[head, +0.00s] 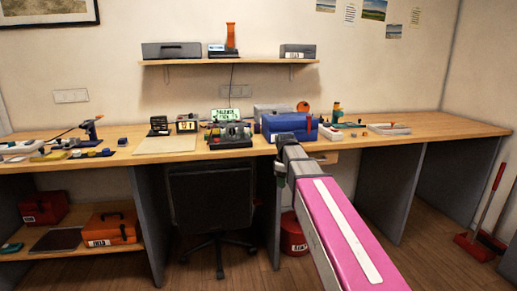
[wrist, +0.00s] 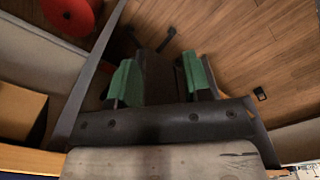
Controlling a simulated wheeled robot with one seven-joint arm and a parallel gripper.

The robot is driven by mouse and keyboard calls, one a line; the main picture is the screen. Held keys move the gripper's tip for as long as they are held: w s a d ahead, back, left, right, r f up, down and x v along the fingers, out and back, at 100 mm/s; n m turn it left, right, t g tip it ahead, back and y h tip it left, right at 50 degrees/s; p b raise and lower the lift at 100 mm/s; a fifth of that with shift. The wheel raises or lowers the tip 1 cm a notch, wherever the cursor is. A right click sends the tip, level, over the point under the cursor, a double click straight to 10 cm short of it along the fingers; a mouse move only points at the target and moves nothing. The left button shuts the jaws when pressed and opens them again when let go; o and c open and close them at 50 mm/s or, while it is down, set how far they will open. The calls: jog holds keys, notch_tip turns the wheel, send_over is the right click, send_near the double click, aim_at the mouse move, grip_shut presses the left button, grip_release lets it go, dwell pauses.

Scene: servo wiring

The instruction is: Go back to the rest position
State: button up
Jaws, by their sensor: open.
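My gripper (wrist: 160,76) shows in the wrist view with its two green-padded fingers spread apart. Nothing is between them; the wooden floor lies beyond. In the head view my arm reaches from the lower right towards the front edge of the workbench (head: 420,125), and its far end is just in front of the blue toolbox (head: 290,122). The gripper itself cannot be made out there; it is hidden behind the wrist.
An office chair (head: 210,200) stands under the bench, left of my arm. A red bin (head: 293,235) is on the floor beneath; a red round shape (wrist: 68,12) shows in the wrist view. Floor at centre right is clear.

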jog(key=s+d+f+m, duration=0.4)
jog(key=s+f+m, duration=0.2)
jog(key=s+f, duration=0.3)
jog(key=s+d+f+m, duration=0.4)
jog(key=s+f, duration=0.5)
jog(key=f, duration=0.5)
jog(key=shift+s+f+m, duration=0.15)
jog(key=shift+s+m, duration=0.25)
jog(key=shift+m, duration=0.7)
